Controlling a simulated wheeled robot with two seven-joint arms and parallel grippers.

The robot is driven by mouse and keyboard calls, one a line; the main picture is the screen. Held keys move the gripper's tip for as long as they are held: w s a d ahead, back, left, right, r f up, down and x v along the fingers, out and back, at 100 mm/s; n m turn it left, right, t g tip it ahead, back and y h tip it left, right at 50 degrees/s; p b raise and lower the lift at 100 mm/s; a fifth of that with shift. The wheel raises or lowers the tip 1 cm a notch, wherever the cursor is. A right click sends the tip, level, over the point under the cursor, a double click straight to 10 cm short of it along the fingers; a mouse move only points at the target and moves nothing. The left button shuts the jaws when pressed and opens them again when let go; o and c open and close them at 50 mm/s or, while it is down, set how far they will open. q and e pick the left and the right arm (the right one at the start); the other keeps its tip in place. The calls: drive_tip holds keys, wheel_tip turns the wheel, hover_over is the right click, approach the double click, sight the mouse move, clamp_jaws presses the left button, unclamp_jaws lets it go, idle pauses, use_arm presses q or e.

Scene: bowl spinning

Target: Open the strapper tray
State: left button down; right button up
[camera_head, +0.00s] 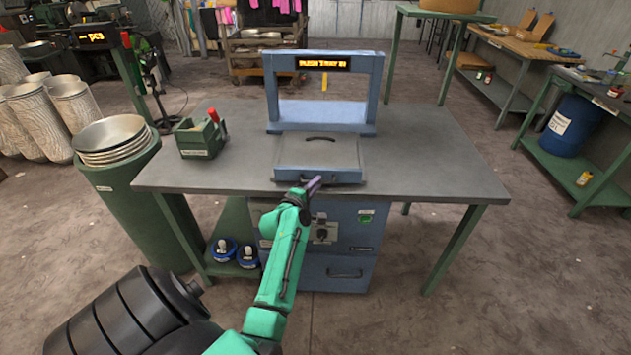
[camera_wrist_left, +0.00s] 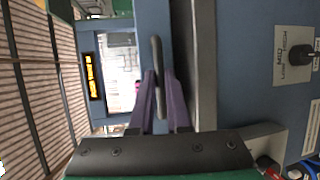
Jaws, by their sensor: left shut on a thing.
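The strapper is a blue arch (camera_head: 271,95) standing on the grey table, with a lit display (camera_head: 324,63) that reads "PUSH TRAY IN". Its flat blue-grey tray (camera_head: 345,155) lies in front of the arch and reaches close to the table's front edge. My left gripper (camera_head: 316,183) is at the tray's front face. In the left wrist view its purple fingers (camera_wrist_left: 158,80) are shut on the dark bar handle (camera_wrist_left: 157,50), one finger on each side. The fingers partly hide the handle in the head view. My right gripper is not in view.
The table (camera_head: 430,165) is clear to the right. A green box (camera_head: 200,138) stands at its left. A green bin (camera_head: 120,180) with stacked bowls (camera_head: 110,135) is beside the table. A blue cabinet (camera_head: 350,240) with knob and drawer is below the tray.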

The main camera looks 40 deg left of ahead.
use_arm(q)
drive_tip(key=c, duration=1.1)
unclamp_jaws()
drive_tip(key=shift+o, duration=1.1)
drive_tip(key=p+v, duration=0.5)
drive_tip(key=v, duration=0.9)
drive_tip(key=shift+s+d, duration=0.15)
drive_tip(key=shift+s, duration=0.05)
